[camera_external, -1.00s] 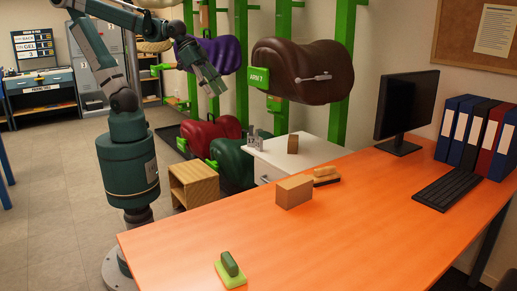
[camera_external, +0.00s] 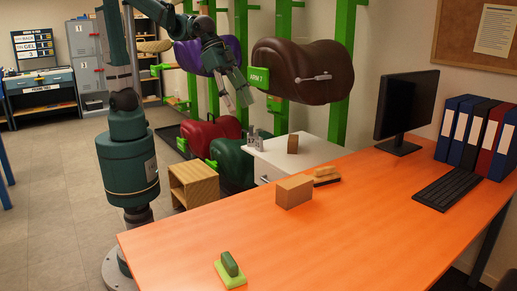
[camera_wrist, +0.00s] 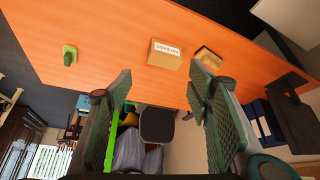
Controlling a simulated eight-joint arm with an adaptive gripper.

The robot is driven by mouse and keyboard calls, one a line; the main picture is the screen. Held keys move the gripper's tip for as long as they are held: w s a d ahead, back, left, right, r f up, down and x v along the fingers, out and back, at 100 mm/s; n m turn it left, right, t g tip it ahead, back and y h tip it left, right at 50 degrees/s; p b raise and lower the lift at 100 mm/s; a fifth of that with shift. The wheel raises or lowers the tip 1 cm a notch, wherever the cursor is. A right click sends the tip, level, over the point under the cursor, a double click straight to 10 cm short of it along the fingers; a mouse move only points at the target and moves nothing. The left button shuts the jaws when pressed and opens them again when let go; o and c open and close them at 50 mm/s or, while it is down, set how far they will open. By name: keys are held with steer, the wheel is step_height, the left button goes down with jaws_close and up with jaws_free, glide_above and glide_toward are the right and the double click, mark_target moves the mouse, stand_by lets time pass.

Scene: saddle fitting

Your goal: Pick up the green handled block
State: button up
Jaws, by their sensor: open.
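The green handled block (camera_external: 230,270) lies on the orange desk near its front left edge, with a dark green handle upright on a bright green base. In the wrist view it is the small green block (camera_wrist: 69,55) at the upper left. My gripper (camera_external: 238,98) is raised beyond the far side of the desk, well away from the block, near the hanging saddles. In the wrist view the two green textured fingers of my gripper (camera_wrist: 160,90) are wide apart with nothing between them.
A cardboard box (camera_external: 294,191) and a wooden brush (camera_external: 326,176) stand on the orange desk (camera_external: 330,235). A monitor (camera_external: 405,108), keyboard (camera_external: 450,185) and binders (camera_external: 480,135) fill its right side. A brown saddle (camera_external: 304,70) hangs close to my gripper. The desk around the block is clear.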

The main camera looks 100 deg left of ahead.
steer(key=w+d+f+m, duration=0.1)
steer(key=w+d+f, duration=0.15)
steer(key=d, duration=0.35)
steer(key=w+d+f+m, duration=0.1)
steer(key=w+d, duration=0.2)
steer(key=d, duration=0.3)
steer(key=m+g+h+p, duration=0.1)
steer(key=m+g, duration=0.2)
steer(key=m, duration=0.1)
glide_above(228, 257)
steer(key=s+a, duration=0.2)
steer(key=shift+w+f, duration=0.15)
steer(key=shift+f, duration=4.8)
steer(key=shift+w+f, duration=0.1)
steer(key=shift+f, duration=4.85)
steer(key=shift+f, duration=0.1)
steer(key=shift+x, duration=1.25)
steer(key=shift+d, duration=0.1)
steer(key=shift+b+x, duration=0.8)
steer(key=shift+x, duration=1.75)
steer(key=shift+w, duration=0.1)
